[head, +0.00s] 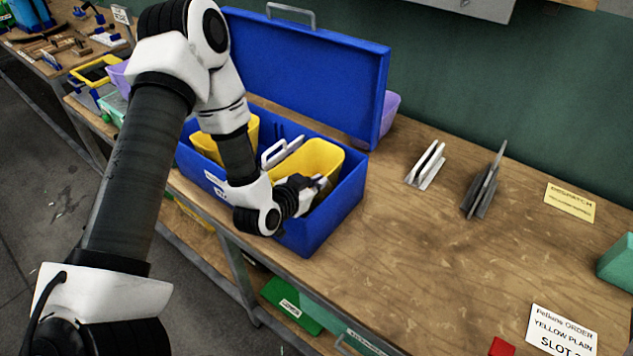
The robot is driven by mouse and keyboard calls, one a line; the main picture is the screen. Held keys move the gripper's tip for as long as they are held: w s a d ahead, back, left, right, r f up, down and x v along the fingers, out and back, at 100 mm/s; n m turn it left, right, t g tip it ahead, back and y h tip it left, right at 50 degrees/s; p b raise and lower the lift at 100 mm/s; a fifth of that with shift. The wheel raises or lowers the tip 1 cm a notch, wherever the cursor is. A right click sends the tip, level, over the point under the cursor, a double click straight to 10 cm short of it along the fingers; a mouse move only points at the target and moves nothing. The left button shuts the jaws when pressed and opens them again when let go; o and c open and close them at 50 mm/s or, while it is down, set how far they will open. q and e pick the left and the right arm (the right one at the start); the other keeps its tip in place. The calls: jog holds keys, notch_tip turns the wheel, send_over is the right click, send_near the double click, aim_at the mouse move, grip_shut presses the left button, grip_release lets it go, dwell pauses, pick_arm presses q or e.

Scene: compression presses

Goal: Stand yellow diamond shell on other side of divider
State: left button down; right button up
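A blue box (345,198) with its lid (300,65) open stands on the wooden bench. Inside it, a yellow piece (310,155) is on the right and another yellow piece (208,143) is on the left. A pale divider with a handle (272,155) stands between them. I cannot tell which yellow piece is the diamond shell, or its diamond marking. My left gripper (318,187) is at the box's front right part, in front of the right yellow piece. Its fingertips are small and partly hidden, so I cannot tell its opening or any hold. My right gripper is out of view.
A white slotted stand (427,166) and a grey stand with an upright plate (483,185) are right of the box. A yellow dispatch card (570,202) and a white order card (560,332) lie farther right. Bare bench lies between them.

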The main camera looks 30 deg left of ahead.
pick_arm(q)
jog(key=shift+f, duration=0.25)
jog(key=c, duration=1.3)
grip_release()
jog(key=shift+r, duration=0.35)
jog(key=shift+r+p, duration=0.6)
jog(key=shift+p, duration=0.1)
jog(key=p+v, duration=0.2)
jog(key=v, duration=0.2)
jog(key=p+v, duration=0.3)
jog(key=v, duration=0.1)
jog(key=p+v, duration=0.3)
jog(key=v, duration=0.1)
jog(key=shift+s+f, duration=0.1)
jog(key=shift+f, duration=0.2)
